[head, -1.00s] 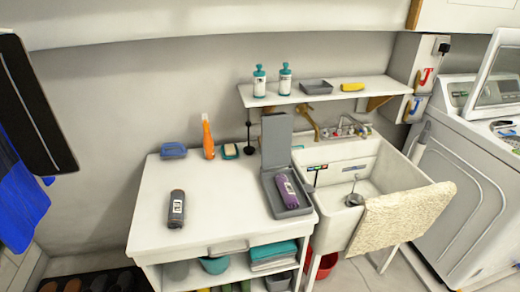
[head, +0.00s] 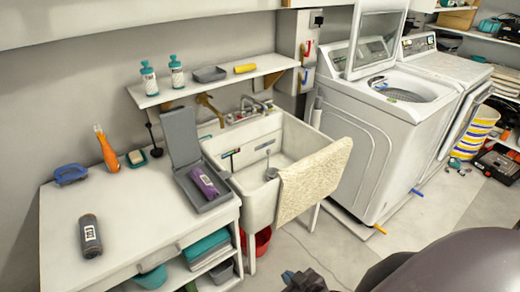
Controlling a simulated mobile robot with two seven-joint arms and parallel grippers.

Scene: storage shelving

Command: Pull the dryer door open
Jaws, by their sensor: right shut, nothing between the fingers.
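The washer (head: 375,110) with its lid raised stands right of the sink. The white dryer (head: 440,68) stands just beyond it, at the right. A pale panel at its front, apparently the dryer door (head: 468,118), shows edge-on; I cannot tell how far it stands open. My right gripper (head: 305,281) shows only in part at the bottom edge, dark, shut and empty, far from the dryer. My dark right arm fills the bottom right corner. My left gripper is not in view.
Grey floor lies open before the machines.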

